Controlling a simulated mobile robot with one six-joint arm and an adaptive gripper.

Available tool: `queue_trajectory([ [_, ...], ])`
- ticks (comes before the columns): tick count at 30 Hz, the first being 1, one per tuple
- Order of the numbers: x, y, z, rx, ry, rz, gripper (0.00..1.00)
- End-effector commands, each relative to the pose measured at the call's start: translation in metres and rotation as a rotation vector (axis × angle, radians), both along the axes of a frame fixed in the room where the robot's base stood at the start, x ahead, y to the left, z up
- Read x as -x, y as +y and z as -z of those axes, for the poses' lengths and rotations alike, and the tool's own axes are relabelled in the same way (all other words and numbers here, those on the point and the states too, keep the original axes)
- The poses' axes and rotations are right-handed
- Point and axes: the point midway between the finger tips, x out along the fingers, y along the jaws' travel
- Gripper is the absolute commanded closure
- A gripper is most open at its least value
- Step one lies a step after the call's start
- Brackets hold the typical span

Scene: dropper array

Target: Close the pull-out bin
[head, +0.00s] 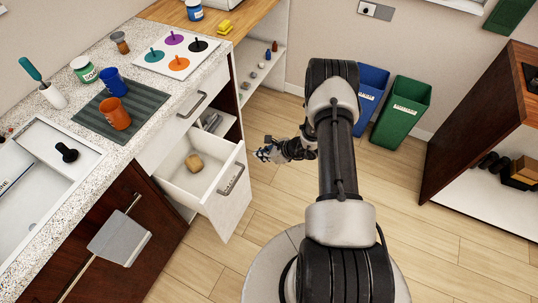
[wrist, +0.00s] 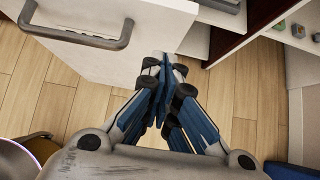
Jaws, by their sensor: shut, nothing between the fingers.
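The white pull-out bin (head: 228,214) stands open under the counter, its box reaching out over the floor. A tan rounded lump (head: 194,162) lies inside it. Its front panel also fills the upper left of the wrist view (wrist: 140,65), with a grey bar handle (wrist: 75,38). My gripper (head: 262,154) is to the right of the bin front in the head view, just past its far edge. In the wrist view my gripper (wrist: 163,66) has its blue fingers together and empty, close to the panel's right edge. I cannot tell whether they touch it.
A speckled counter (head: 130,150) holds cups, a dark mat and a white board with coloured discs. Blue (head: 370,90) and green (head: 402,110) waste bins stand at the back. Wooden floor (head: 440,235) is clear at right.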

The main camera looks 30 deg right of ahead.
Motion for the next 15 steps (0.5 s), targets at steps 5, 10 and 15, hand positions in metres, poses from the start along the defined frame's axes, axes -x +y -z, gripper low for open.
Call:
queue_trajectory([
  [5,-0.024,0.018,0.015,0.001,-0.003,-0.004,1.0],
  [10,-0.039,0.028,0.014,0.001,-0.001,-0.003,1.0],
  [15,-0.043,0.031,0.013,0.001,0.0,-0.001,1.0],
])
